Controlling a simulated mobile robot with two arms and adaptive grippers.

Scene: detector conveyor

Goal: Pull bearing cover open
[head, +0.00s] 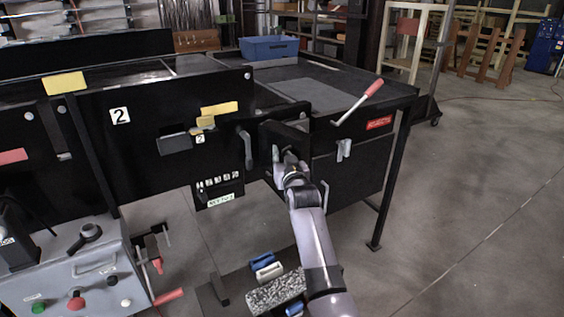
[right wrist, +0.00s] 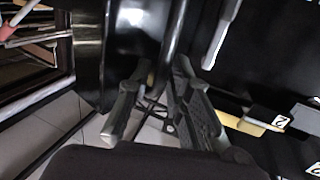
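The bearing cover appears to be the black swung-out panel (head: 285,133) at the right end of the black conveyor side. It also shows as a glossy black panel (right wrist: 120,45) in the right wrist view. My right gripper (head: 287,160) is at the lower part of this panel. In the right wrist view, the right gripper's two fingers (right wrist: 160,92) stand apart, with a dark edge between or just beyond their tips. Whether the fingers touch it is unclear. My left gripper is not in view.
A red-handled lever (head: 358,101) sticks out at the right. A grey control box (head: 75,272) with buttons is at lower left. A blue bin (head: 268,48) is on top. The floor at right is clear.

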